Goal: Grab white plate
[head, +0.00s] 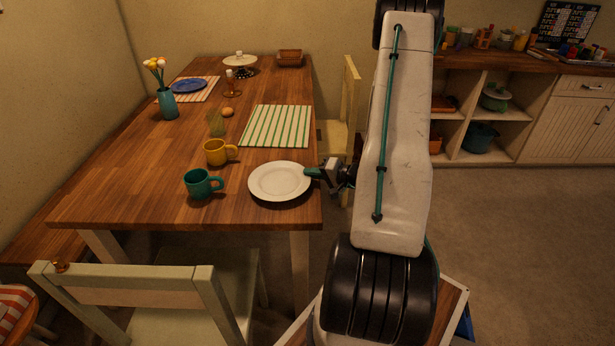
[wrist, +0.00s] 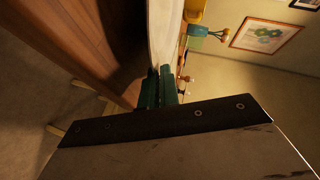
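The white plate (head: 280,182) is at the near right corner of the wooden table, face up and roughly level. I cannot tell whether it rests on the tabletop or is slightly above it. My gripper (head: 312,172) reaches in from the right, and its green fingertips are at the plate's right rim. In the wrist view the plate (wrist: 165,32) is a pale edge-on strip running down to my gripper (wrist: 160,84). The two fingers there are close together with the rim between them. The exact contact is small and partly dark.
On the wooden table (head: 160,207), a teal mug (head: 200,185) and a yellow mug (head: 216,153) stand left of the plate. A striped placemat (head: 276,126) lies behind it. A chair (head: 140,290) stands at the front and another (head: 345,120) on the right. Floor at right is clear.

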